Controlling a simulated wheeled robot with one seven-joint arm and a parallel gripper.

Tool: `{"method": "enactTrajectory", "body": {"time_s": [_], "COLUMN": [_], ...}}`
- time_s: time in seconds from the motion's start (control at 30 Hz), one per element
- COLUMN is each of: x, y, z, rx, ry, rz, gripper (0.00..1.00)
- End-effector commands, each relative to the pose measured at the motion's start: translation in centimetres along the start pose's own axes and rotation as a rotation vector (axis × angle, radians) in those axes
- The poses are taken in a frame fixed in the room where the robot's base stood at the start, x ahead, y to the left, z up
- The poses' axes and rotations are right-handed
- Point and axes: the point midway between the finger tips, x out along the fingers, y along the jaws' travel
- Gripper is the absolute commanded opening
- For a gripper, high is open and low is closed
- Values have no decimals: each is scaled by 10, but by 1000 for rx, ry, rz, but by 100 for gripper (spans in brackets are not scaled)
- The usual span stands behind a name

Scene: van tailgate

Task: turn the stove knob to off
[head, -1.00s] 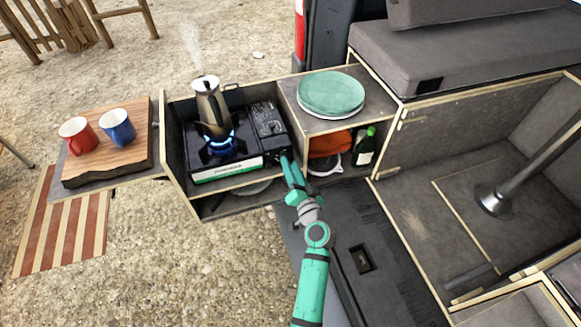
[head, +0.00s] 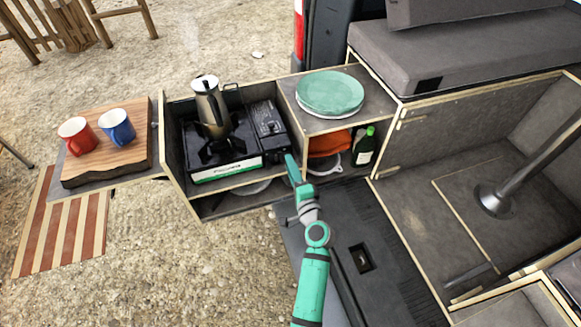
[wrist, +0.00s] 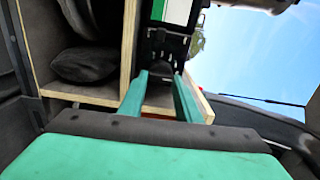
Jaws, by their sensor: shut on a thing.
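The camping stove (head: 226,172) sits in the left bay of the wooden kitchen box, with a moka pot (head: 211,108) upright on its burner. No flame shows under the pot. The stove's knob is at its right front, hidden behind my gripper (head: 290,162) in the head view. In the wrist view the dark knob (wrist: 162,71) lies between the two green fingers of my gripper (wrist: 163,84). My gripper is shut on the knob.
A wooden board (head: 107,160) with a red mug (head: 77,136) and a blue mug (head: 117,126) is at left. Green plates (head: 331,92) lie on the box top. A green bottle (head: 364,148) and an orange cloth (head: 328,143) fill the right bay.

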Motion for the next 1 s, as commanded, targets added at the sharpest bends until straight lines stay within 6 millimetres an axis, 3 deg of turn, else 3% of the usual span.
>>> {"method": "enactTrajectory", "body": {"time_s": [0.6,0.63,0.7,1.0], "x": [0,0,0,-1], "y": [1,1,1,1], "z": [0,0,0,0], "rx": [47,47,47,46], "ry": [1,1,1,1], "rz": [1,1,1,1], "gripper": [8,33,49,49]}}
